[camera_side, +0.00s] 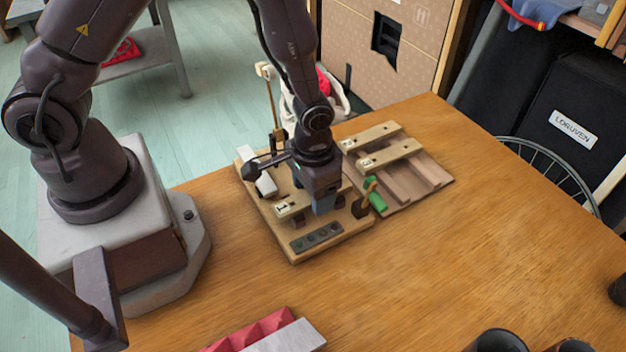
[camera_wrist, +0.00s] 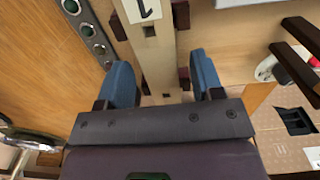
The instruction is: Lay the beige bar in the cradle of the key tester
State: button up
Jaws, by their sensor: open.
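The beige bar (camera_side: 291,206), with a white numbered label at its near end, lies across the key tester (camera_side: 291,247), a wooden board with a dark indicator panel. It appears to rest on the dark supports of the cradle (camera_side: 298,223); contact is partly hidden by my gripper. My gripper (camera_side: 322,205) is open and low over the bar's middle. In the wrist view the bar (camera_wrist: 158,66) runs between my two blue fingers (camera_wrist: 163,72), with a gap on each side. Dark brown cradle blocks (camera_wrist: 181,14) flank the bar.
A wooden rack (camera_side: 433,170) with two more labelled beige bars (camera_side: 390,153) stands to the right. A white block (camera_side: 266,184) sits left.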

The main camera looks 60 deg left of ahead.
jog(key=s+a+r+t, duration=0.1)
jog(key=a+r, duration=0.1)
jog(key=r, duration=1)
jog(key=s+a+r+t, duration=0.2)
jog(key=r, duration=0.9)
jog(key=s+a+r+t, duration=0.2)
jog(key=s+a+r, duration=0.1)
jog(key=s+r, duration=0.5)
jog(key=shift+a+t, duration=0.15)
jog(key=shift+t, duration=0.15)
